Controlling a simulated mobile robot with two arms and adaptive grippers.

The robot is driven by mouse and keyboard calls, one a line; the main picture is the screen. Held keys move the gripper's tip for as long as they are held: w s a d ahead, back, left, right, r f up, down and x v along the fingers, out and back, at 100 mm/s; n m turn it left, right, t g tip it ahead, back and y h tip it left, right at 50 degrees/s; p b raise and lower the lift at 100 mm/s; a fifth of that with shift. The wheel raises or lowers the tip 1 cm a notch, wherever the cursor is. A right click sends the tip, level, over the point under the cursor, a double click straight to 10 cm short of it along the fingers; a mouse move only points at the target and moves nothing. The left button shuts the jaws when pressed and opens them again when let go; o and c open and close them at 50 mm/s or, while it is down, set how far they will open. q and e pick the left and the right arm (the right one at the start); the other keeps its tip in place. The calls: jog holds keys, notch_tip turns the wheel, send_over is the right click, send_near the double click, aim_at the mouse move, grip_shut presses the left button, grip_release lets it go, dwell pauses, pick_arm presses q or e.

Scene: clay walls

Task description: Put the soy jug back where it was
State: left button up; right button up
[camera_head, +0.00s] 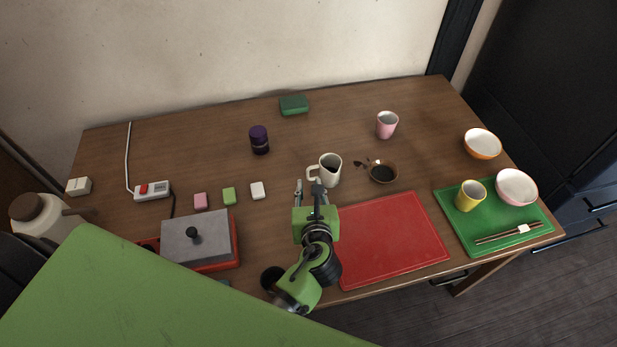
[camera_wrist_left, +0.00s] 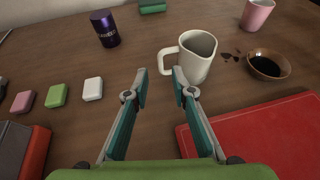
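The soy jug looks like a white jug (camera_head: 330,172) with a handle on its left side. It stands upright on the wooden table, left of a brown bowl (camera_head: 383,173) holding dark liquid. In the left wrist view the jug (camera_wrist_left: 198,58) is just ahead, its handle pointing left. My left gripper (camera_head: 308,187) is open and empty, on the near side of the jug by the handle. In the left wrist view the fingers (camera_wrist_left: 159,78) are apart with bare table between them. My right gripper is not in view.
Dark spots (camera_head: 366,162) lie beside the bowl. A red mat (camera_head: 392,240) lies right of my gripper. A pink cup (camera_head: 387,125), purple canister (camera_head: 259,140) and green block (camera_head: 294,105) stand farther back. A green tray (camera_head: 478,236) with dishes is at the right.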

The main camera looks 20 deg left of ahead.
pick_arm(q)
jog(key=v, duration=0.5)
jog(key=shift+s+d+r, duration=0.15)
jog(key=shift+s, duration=0.1)
